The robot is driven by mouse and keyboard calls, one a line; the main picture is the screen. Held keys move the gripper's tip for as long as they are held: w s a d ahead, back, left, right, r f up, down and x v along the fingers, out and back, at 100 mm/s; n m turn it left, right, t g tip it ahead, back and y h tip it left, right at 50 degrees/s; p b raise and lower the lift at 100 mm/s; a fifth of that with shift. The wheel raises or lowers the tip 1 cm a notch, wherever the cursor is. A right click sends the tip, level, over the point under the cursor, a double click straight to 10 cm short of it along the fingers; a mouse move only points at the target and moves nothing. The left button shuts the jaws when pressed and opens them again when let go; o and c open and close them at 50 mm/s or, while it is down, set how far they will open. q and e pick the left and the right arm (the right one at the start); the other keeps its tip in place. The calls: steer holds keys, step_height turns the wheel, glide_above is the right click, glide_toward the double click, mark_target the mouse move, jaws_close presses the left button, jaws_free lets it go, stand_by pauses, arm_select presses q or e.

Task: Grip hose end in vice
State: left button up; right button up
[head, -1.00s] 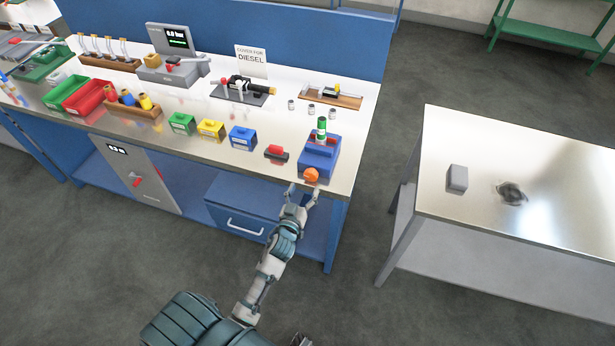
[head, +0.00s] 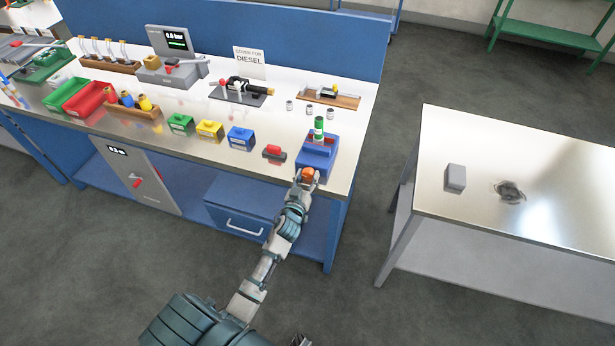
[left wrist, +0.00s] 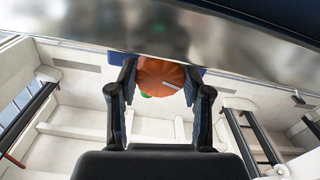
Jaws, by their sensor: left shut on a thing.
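The blue vice (head: 317,158) stands at the right front corner of the workbench, with red jaw faces near its top. The green hose end with a white band (head: 319,130) stands upright at the jaws; I cannot tell how tightly they hold it. An orange knob (head: 307,174) is on the vice's near side. My left gripper (head: 306,178) is shut on this knob. In the left wrist view the orange knob (left wrist: 160,76) sits between the two dark fingers. A small dark part of mine at the bottom edge of the head view may be the right gripper; its jaws are unclear.
A red-and-black block (head: 274,152) lies left of the vice, then blue (head: 241,138), yellow (head: 210,130) and green (head: 180,123) boxes. Small jars stand behind the vice. A separate table (head: 500,240) stands to the right, across a floor gap.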

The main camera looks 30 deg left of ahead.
arm_select(q)
steer(key=shift+d+r, duration=0.15)
steer(key=shift+d, duration=0.05)
steer(key=shift+a+m, duration=0.3)
steer(key=shift+m, duration=0.1)
steer(key=shift+w+d+m+p, duration=0.1)
steer(key=shift+m+p, duration=0.25)
steer(key=shift+m, duration=0.25)
steer(key=shift+r+m, duration=0.1)
steer(key=shift+m, duration=0.6)
steer(key=shift+m+p, duration=0.4)
steer(key=shift+m, duration=1)
arm_select(e)
steer(key=s, duration=0.1)
steer(key=s+d, duration=0.1)
steer(key=s+d+f, duration=0.1)
steer(key=s, duration=0.1)
steer(key=shift+f, duration=0.1)
steer(key=shift+a, duration=0.15)
